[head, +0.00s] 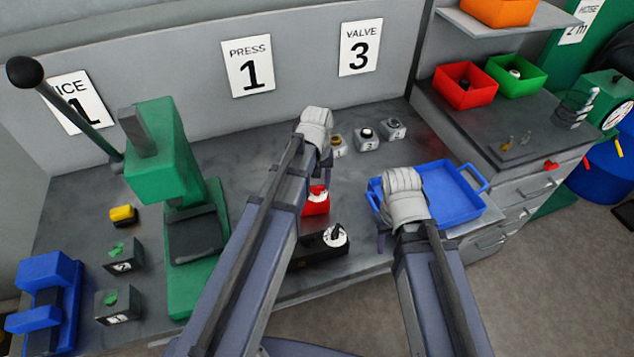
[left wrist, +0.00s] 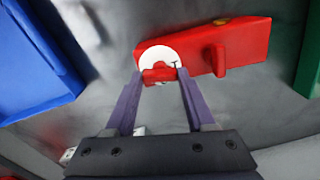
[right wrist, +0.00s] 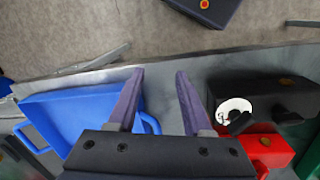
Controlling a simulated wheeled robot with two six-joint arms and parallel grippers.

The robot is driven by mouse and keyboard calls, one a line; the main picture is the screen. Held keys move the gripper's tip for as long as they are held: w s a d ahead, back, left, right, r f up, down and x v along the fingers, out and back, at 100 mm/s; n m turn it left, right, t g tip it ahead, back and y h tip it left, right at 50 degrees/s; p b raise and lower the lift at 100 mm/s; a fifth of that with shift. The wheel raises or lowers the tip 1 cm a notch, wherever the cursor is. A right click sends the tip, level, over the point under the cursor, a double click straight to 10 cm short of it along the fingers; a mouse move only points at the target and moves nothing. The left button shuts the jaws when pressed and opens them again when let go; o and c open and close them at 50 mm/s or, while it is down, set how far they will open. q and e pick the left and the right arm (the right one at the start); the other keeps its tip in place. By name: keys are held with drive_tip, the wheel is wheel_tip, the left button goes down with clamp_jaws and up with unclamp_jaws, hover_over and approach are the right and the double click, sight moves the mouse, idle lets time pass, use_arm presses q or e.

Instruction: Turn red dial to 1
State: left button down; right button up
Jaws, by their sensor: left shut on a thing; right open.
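The red box (head: 314,209) stands on the bench in the head view, partly hidden by my left arm. In the left wrist view the red box (left wrist: 235,45) carries a white disc with a red dial knob (left wrist: 158,73) at its middle. My left gripper (left wrist: 160,76) is shut on that red knob, one finger on each side. The disc's markings are too small to read. My right gripper (right wrist: 160,75) is open and empty, above the bench's front edge beside the blue tray (right wrist: 60,100).
A black box with a white dial (head: 322,247) stands in front of the red box. The blue tray (head: 455,190) is to the right. A green press (head: 165,170) stands left. Several small grey units (head: 367,142) are behind.

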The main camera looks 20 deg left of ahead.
idle(0.3)
use_arm(q)
drive_tip(key=shift+c, duration=1.2)
unclamp_jaws()
drive_tip(key=shift+r, duration=0.15)
wheel_tip(320, 180, up, 8)
drive_tip(key=p, duration=0.8)
drive_tip(key=shift+f, duration=0.2)
drive_tip(key=shift+f, duration=0.1)
